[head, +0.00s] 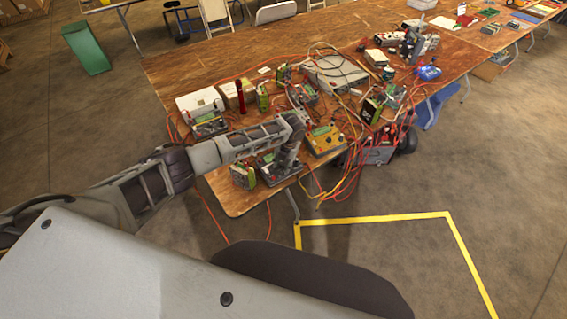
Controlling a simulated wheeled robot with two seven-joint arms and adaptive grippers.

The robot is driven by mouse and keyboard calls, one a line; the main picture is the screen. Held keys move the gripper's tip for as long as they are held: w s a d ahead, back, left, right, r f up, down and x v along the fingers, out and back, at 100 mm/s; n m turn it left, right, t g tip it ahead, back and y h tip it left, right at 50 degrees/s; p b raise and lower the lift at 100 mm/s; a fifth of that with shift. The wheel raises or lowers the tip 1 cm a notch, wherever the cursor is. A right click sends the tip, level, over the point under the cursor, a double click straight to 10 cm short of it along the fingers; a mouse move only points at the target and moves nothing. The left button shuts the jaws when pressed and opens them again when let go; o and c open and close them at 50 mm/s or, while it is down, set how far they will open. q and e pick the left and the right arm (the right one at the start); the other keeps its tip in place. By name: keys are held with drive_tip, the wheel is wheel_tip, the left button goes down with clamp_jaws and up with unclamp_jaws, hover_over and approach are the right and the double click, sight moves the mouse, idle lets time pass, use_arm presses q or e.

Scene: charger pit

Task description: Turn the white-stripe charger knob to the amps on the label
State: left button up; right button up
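Several chargers with coloured leads stand on the wooden table. My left arm reaches in from the left, and my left gripper (280,166) points down over a dark charger (268,176) near the table's front edge. The fingers are small and dark against the charger, so whether they are open or touch its knob is unclear. An orange-yellow charger (325,141) stands just right of it. Another charger (208,124) stands at the left behind my arm. No white stripe, knob setting or amps figure can be made out at this size. My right gripper is not in view.
Green-and-black battery packs stand by the chargers, one (243,177) left of my gripper. Red and yellow cables (345,178) hang over the front edge. A grey box (335,71) and a red bottle (240,97) stand behind. Yellow floor tape (375,219) marks open floor in front.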

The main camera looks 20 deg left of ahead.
use_arm(q)
drive_tip(key=shift+r, duration=0.15)
wheel_tip(320, 180, up, 12)
drive_tip(key=d, duration=0.1)
drive_tip(key=shift+s+d+f, duration=0.2)
drive_tip(key=shift+d, duration=0.2)
idle(0.5)
drive_tip(key=shift+f, duration=0.1)
idle(0.4)
